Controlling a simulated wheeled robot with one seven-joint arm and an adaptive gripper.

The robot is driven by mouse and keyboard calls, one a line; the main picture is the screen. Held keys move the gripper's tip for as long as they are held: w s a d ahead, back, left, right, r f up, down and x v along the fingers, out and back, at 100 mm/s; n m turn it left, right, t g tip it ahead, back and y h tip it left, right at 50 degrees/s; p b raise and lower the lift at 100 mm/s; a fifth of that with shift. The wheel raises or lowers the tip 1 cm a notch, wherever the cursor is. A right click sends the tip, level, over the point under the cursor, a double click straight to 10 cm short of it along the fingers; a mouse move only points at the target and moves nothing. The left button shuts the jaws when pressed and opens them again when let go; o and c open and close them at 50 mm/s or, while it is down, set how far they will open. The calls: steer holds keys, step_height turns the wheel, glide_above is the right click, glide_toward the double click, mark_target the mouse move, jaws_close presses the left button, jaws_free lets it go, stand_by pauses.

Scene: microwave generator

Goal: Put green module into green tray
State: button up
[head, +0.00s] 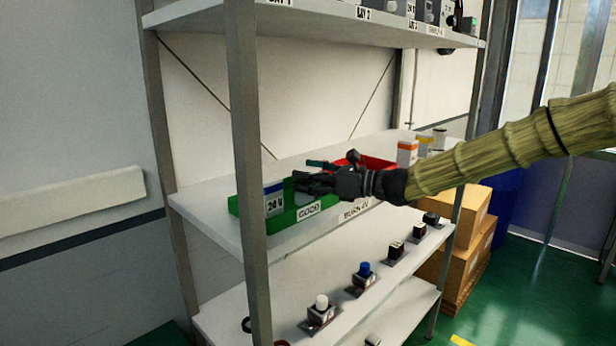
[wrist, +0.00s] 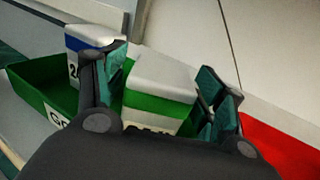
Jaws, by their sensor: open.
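The green module, a block with a white top and green band (wrist: 160,90), stands in or at the right part of the green tray (wrist: 35,85) in the wrist view. In the head view the green tray (head: 290,222) sits on the middle shelf, labelled GOOD. My gripper (head: 305,180) is over the tray; in the wrist view its open fingers (wrist: 165,90) stand on both sides of the green module. I cannot tell whether they touch it. In the head view my gripper mostly hides the module.
A blue-and-white 24 V module (head: 274,200) stands in the tray's left part, close to my left finger. A red tray (head: 372,163) is right of the green one. A shelf post (head: 246,150) stands in front on the left. Another shelf (head: 320,10) is above.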

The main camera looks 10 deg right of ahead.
steer(key=shift+d+r, duration=0.1)
steer(key=b+v, duration=0.3)
steer(key=v, duration=0.9)
stand_by(1.4)
